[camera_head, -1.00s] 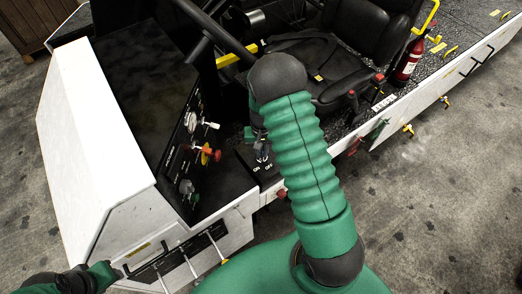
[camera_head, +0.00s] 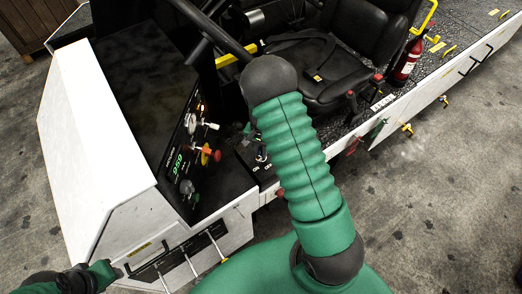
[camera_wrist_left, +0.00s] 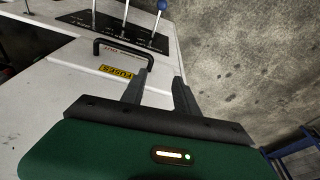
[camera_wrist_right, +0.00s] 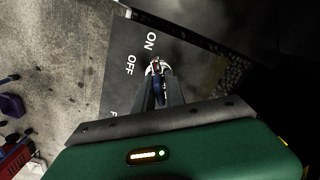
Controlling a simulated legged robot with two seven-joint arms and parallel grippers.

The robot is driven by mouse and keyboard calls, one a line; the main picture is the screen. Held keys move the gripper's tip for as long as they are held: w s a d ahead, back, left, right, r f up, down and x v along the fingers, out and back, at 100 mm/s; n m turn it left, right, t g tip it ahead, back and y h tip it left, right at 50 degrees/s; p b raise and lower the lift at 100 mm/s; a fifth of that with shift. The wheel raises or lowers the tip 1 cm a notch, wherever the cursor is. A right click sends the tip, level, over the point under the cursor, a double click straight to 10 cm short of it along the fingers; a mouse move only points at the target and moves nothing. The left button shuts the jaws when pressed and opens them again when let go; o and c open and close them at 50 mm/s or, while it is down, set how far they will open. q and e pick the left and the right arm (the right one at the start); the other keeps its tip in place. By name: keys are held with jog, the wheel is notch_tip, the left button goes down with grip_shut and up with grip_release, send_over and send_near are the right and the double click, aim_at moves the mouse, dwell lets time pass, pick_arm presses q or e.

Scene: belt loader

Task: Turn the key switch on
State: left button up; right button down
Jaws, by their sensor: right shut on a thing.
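The key switch (camera_wrist_right: 154,67) sits on a dark panel with white ON and OFF labels in the right wrist view. My right gripper (camera_wrist_right: 158,80) is shut on its key, with the fingers partly covering it. In the head view my right gripper (camera_head: 262,150) is at the ON/OFF panel (camera_head: 246,155), largely hidden behind my own arm. My left gripper (camera_wrist_left: 157,82) is open and empty in the left wrist view, close to a black bar handle (camera_wrist_left: 122,46) on the white body. Whether it touches the handle is unclear.
A dark instrument panel (camera_head: 176,150) with red, yellow and white knobs shows a lit green readout (camera_head: 178,160). Levers (camera_head: 190,266) stand on the white side below. The steering wheel (camera_head: 215,30) and black seat (camera_head: 325,65) are behind. Open floor lies at the right.

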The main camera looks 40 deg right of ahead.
jog(key=shift+w+r+m, duration=0.1)
jog(key=shift+m, duration=0.3)
dwell(0.3)
jog(key=c, duration=1.6)
grip_release()
jog(key=shift+o, duration=1.1)
jog(key=shift+a, duration=0.1)
notch_tip(320, 180, up, 17)
jog(key=b, duration=0.1)
